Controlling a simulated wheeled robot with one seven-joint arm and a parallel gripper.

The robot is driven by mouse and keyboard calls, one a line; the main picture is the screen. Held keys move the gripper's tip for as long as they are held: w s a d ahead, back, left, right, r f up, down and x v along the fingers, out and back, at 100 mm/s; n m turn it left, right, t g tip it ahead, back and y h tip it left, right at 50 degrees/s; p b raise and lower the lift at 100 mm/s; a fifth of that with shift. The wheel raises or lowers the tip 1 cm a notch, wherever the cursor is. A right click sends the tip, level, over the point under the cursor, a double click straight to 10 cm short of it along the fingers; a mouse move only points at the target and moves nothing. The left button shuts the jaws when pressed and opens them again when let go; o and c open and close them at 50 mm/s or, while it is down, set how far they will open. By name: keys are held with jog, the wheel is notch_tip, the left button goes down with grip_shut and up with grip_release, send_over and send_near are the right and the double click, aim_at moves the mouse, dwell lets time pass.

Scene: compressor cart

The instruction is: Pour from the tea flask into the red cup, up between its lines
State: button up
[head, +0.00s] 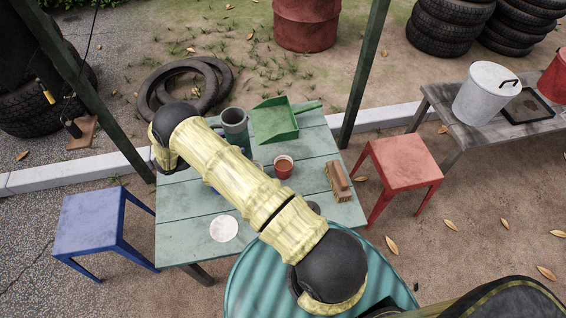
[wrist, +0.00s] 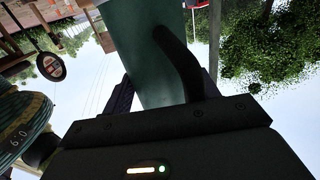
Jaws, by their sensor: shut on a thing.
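The tea flask (head: 236,128) is a dark green cylinder at the back left of the table, with its grey open top showing and looking about upright. In the wrist view the flask (wrist: 155,55) shows as a green body with a black curved handle. My gripper (wrist: 166,92) is shut on the flask, with a jaw on each side of it. In the head view my arm hides the gripper and the flask's lower part. The red cup (head: 284,171) stands upright on the table, right of the flask and apart from it, with brown liquid inside. Its lines are too small to make out.
The green table (head: 185,238) also holds a green dustpan (head: 275,122), a brown wooden block-like thing (head: 338,182) and a white disc (head: 224,228). My arm crosses over the table's middle. A red stool (head: 403,162) and a blue stool (head: 88,222) flank it.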

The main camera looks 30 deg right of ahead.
aim_at(230, 132)
jog(key=shift+d+r+p, duration=0.1)
jog(key=shift+r+p, duration=1.5)
jog(key=shift+r, duration=1.05)
